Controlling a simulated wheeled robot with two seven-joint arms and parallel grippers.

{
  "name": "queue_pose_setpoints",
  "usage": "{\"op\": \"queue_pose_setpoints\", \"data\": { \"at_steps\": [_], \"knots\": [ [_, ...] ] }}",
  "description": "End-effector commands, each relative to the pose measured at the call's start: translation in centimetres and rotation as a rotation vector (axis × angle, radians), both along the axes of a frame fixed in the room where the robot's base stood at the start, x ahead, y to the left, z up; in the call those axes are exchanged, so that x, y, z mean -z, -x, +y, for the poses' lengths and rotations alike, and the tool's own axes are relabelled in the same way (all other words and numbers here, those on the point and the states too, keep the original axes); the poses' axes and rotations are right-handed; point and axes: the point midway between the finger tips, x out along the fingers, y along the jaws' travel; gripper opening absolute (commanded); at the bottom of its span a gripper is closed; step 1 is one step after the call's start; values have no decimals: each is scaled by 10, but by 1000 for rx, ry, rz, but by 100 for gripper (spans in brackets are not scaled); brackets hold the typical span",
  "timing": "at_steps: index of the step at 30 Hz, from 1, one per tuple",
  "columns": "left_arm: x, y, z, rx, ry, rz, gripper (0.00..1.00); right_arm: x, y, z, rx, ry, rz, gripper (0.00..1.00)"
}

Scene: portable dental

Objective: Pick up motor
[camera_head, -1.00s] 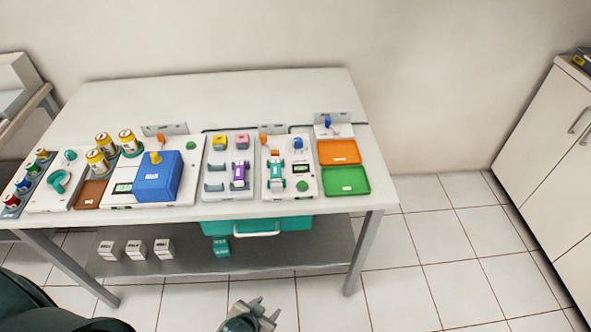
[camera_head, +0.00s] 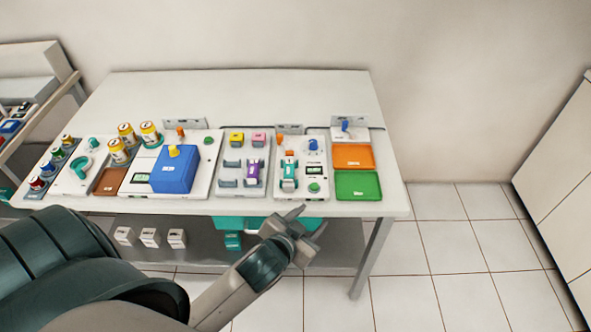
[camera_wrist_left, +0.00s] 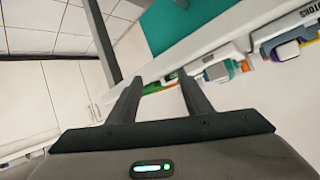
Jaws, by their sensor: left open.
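A purple and white motor (camera_head: 253,172) lies in a grey cradle of the white motor rack (camera_head: 228,189) on the table. A teal and white motor (camera_head: 289,170) sits on the white station to its right. In the left wrist view the purple motor (camera_wrist_left: 286,50) and the teal motor (camera_wrist_left: 218,72) show at the right, partly cut off or covered. My left gripper (camera_head: 308,222) is open and empty in front of the table's front edge, apart from both motors. Its two spread fingers also show in the left wrist view (camera_wrist_left: 160,85). My right gripper is out of view.
An orange tray (camera_head: 353,157) and a green tray (camera_head: 358,186) lie at the table's right end. A blue box (camera_head: 174,171) and several yellow cans stand to the left. A teal drawer (camera_head: 229,223) hangs under the tabletop. The back of the table is clear.

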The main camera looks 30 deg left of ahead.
Motion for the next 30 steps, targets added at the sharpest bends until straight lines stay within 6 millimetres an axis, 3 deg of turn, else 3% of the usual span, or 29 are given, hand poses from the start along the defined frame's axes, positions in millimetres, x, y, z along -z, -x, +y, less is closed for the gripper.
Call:
{"op": "queue_pose_setpoints", "data": {
  "at_steps": [8, 11, 16, 21, 24, 27, 30],
  "knots": [
    [-75, -59, -14, 81, -37, -295, 45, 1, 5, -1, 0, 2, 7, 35],
    [-113, -80, -25, 136, -57, -435, 45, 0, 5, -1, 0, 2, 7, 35],
    [-199, -107, -63, 312, -110, -739, 45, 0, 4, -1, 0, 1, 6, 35],
    [-270, -106, -115, 578, -184, -1017, 45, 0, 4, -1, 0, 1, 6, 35],
    [-294, -95, -146, 763, -242, -1137, 45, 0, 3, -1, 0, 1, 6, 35],
    [-305, -81, -173, 965, -312, -1220, 45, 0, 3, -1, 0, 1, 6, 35],
    [-302, -67, -193, 1178, -395, -1256, 45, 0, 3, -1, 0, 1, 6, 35]
  ]
}}
